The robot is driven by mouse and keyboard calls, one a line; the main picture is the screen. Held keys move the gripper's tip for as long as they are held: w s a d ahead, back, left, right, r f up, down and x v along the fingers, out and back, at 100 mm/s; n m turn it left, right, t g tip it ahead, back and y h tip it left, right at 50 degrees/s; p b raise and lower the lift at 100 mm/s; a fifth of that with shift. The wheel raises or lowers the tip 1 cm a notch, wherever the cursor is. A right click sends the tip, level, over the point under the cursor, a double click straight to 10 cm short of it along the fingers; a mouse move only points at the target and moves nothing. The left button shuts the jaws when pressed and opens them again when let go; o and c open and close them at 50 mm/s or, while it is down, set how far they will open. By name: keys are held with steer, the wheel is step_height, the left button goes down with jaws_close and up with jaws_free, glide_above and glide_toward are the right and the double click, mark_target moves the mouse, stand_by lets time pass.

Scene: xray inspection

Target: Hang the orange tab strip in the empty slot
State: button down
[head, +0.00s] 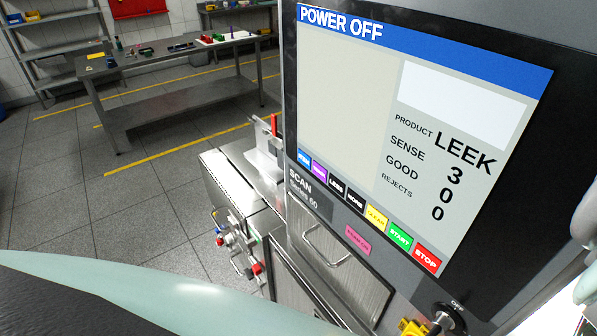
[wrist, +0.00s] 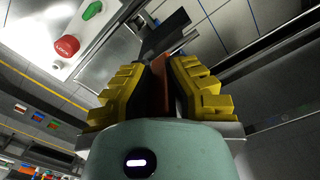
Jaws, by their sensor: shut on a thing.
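In the wrist view, my gripper (wrist: 160,62) has its yellow ridged fingers shut on an orange-brown strip (wrist: 160,88), which stands between them. Most of the strip is hidden by the fingers. A dark grey piece (wrist: 165,35) lies just beyond the fingertips; I cannot tell whether the strip touches it. In the head view, a small red-orange upright piece (head: 274,125) shows by a pale holder left of the screen. I cannot make out an empty slot in either view.
A large screen (head: 420,130) reading POWER OFF fills the right of the head view, with coloured buttons below. A workbench (head: 160,62) with small items and a shelf rack (head: 55,45) stand behind. A red button (wrist: 67,46) is at the upper left of the wrist view. Open tiled floor lies left.

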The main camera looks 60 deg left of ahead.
step_height(320, 180, down, 17)
steer(key=b, duration=1.6)
steer(key=shift+b, duration=0.35)
steer(key=shift+w, duration=0.1)
steer(key=shift+r, duration=0.2)
steer(key=shift+a, duration=0.15)
steer(key=shift+a+p, duration=0.3)
steer(key=shift+p, duration=0.05)
steer(key=shift+s+a+p, duration=0.2)
steer(key=shift+a+p, duration=0.35)
steer(key=shift+s, duration=0.1)
stand_by(0.6)
steer(key=shift+w+a, duration=0.2)
steer(key=shift+a, duration=0.05)
stand_by(0.4)
steer(key=shift+d+f+b, duration=0.1)
steer(key=shift+d+b, duration=0.05)
steer(key=shift+b, duration=0.35)
stand_by(0.4)
